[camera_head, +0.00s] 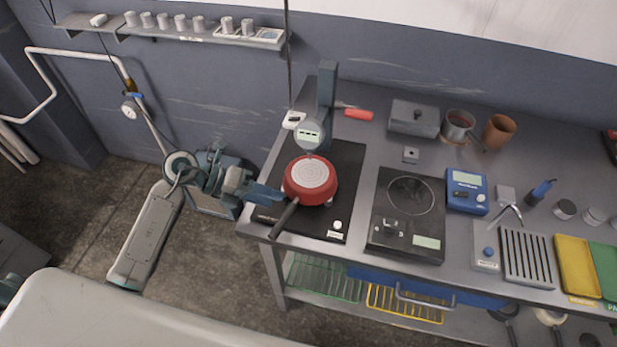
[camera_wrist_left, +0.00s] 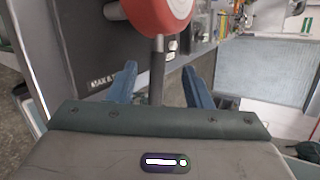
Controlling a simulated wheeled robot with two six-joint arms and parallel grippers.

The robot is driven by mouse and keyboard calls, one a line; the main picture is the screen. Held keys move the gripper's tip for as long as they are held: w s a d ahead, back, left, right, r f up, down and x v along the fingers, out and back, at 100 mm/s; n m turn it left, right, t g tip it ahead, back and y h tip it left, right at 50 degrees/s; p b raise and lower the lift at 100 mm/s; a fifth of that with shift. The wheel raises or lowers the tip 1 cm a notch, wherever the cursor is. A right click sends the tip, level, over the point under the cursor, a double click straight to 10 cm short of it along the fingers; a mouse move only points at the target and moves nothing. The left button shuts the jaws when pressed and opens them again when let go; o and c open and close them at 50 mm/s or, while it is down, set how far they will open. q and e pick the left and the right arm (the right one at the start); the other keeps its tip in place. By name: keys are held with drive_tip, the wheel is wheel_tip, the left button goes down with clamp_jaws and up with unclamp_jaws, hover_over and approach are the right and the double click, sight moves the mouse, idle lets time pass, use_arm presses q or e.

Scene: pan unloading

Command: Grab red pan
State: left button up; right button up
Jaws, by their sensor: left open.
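My left gripper (camera_head: 272,195) comes in from the left beside the pan, close to the handle. In the left wrist view, the pan's red side (camera_wrist_left: 150,14) is at the top. Its handle (camera_wrist_left: 157,72) runs down between my two blue fingers, which are open with a gap on each side. My right gripper is not in view.
A grey upright device (camera_head: 326,90) with a round display stands behind the pan. A blue scale (camera_head: 466,190) and trays are farther right.

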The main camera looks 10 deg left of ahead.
sight(298, 196)
use_arm(q)
drive_tip(key=shift+w+d+f+p, duration=0.1)
drive_tip(key=shift+d+p, duration=0.25)
drive_tip(key=shift+p, duration=0.1)
drive_tip(key=p+x, duration=0.2)
drive_tip(key=x, duration=0.2)
drive_tip(key=shift+d+f, duration=0.2)
drive_tip(key=shift+f, duration=0.1)
drive_tip(key=c, duration=0.3)
clamp_jaws()
